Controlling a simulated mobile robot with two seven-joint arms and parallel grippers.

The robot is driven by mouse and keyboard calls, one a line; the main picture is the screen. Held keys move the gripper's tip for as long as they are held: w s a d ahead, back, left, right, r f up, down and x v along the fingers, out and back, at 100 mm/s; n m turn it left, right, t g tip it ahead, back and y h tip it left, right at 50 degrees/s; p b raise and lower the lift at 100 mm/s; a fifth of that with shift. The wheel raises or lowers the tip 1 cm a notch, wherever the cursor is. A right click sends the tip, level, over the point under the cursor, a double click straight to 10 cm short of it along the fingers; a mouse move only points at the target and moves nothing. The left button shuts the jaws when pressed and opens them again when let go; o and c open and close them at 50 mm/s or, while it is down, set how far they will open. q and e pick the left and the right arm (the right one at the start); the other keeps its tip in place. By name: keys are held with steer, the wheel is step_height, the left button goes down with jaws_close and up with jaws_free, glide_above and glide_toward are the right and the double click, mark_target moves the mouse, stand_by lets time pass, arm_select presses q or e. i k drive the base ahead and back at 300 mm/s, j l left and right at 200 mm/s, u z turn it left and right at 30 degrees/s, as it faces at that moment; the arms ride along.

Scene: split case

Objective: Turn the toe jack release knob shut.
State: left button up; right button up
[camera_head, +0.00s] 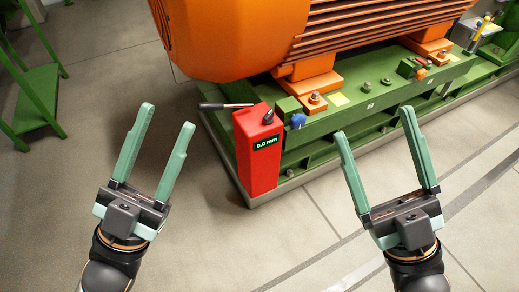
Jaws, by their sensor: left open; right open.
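The toe jack (256,161) is a red upright block at the corner of the green base, with a display reading 0.0 mm. A small dark knob (268,117) sits on its top right, and a lever with a dark handle (212,106) points left from its top. I cannot tell whether the dark knob is the release knob or how far it is turned. My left gripper (168,115) is open and empty, left of the jack. My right gripper (372,122) is open and empty, right of the jack and in front of the green base.
A large orange motor (235,40) stands on the green base (370,101). A blue knob-like part (298,120) is on the base just right of the jack. Green steps (38,97) stand at the left. The grey floor (240,245) in front is clear.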

mark_target(268, 118)
steer(key=i+j+u, duration=0.1)
steer(key=i+u, duration=0.45)
steer(key=u, duration=0.3)
